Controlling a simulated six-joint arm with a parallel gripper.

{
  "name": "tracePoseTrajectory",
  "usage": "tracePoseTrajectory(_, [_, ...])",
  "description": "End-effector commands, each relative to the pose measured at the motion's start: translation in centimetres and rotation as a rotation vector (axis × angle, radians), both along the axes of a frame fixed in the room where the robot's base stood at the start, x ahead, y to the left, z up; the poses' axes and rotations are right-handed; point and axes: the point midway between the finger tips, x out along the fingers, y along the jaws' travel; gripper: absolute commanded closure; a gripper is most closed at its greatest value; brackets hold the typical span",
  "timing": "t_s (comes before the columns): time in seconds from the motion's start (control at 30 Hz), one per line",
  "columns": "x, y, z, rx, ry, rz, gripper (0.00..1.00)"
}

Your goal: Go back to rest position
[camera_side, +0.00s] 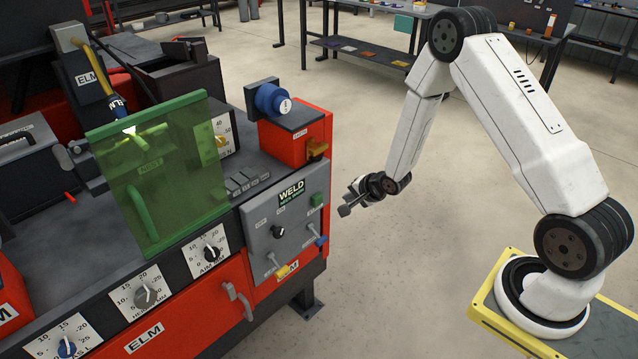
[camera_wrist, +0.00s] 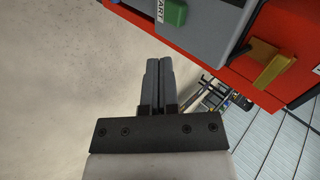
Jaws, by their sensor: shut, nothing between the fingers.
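My gripper (camera_side: 346,202) is in front of the welder's control panel (camera_side: 283,232), to its right in the side view, apart from it in open air. In the wrist view my gripper (camera_wrist: 161,62) has its two dark fingers side by side, shut with nothing between them. My white arm bends up and over from its base at the right. The green START button (camera_wrist: 172,14) is at the top of the wrist view; it also shows on the panel in the side view (camera_side: 317,199).
A translucent green shield (camera_side: 160,180) stands at the welder's left. Bare floor (camera_side: 400,290) lies between welder and base. A workbench (camera_side: 375,52) stands behind.

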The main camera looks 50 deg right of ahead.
Motion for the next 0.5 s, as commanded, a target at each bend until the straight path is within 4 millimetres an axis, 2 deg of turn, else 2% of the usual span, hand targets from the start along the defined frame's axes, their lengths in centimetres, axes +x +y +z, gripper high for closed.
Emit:
tracePoseTrajectory(0.27, [-1.7,2.3,4.8,-0.223,0.119,0.221,1.0])
tracePoseTrajectory(0.5, [-4.6,4.7,8.6,-0.389,0.23,0.447,1.0])
